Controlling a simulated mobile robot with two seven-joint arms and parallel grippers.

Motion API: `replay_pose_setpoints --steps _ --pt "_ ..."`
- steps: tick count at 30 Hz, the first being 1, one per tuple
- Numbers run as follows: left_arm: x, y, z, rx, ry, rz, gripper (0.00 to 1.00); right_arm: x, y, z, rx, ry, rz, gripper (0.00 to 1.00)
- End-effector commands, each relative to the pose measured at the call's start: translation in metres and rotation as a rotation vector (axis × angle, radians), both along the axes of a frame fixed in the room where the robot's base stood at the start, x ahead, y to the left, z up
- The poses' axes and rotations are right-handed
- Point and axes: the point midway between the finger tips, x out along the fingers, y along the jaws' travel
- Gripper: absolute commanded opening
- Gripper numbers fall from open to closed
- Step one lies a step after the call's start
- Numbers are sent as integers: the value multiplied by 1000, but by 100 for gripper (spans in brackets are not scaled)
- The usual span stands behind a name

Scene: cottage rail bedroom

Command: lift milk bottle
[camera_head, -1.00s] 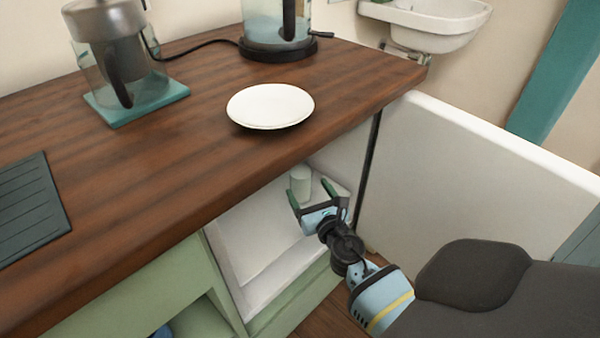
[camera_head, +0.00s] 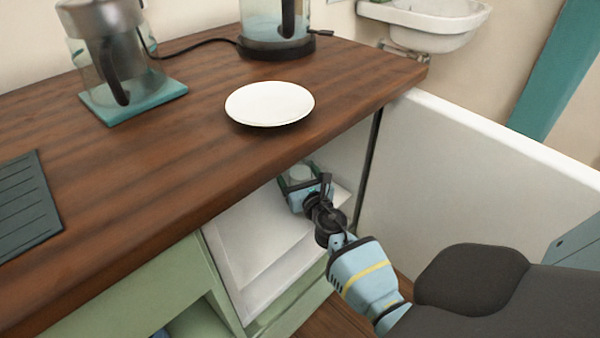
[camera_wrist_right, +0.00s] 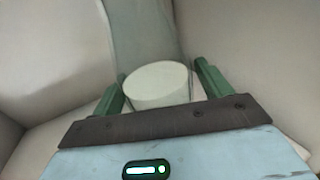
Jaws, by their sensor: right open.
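The milk bottle shows as a pale cylinder (camera_head: 300,173) inside the open white compartment under the counter. My right gripper (camera_head: 297,181) reaches into the compartment and is open. Its two green fingers stand on either side of the bottle, with a gap seen at the right finger in the right wrist view (camera_wrist_right: 160,85). Whether the left finger touches the bottle I cannot tell. My left gripper is not in view.
The wooden counter (camera_head: 200,135) overhangs the compartment closely above my gripper. A white plate (camera_head: 269,104), a kettle (camera_head: 273,25) and a coffee maker (camera_head: 108,55) are on the counter.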

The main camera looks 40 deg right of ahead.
Motion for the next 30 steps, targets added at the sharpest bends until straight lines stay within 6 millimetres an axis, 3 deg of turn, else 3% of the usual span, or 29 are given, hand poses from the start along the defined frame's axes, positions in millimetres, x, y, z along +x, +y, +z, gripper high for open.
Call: replay_pose_setpoints --steps 4,18,30 --pt "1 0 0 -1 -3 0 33 0 0 0 0 0 0 75" --pt "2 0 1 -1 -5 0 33 0 0 2 -1 -3 -1 15" --pt "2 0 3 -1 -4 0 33 0 0 3 -1 -3 -1 15"
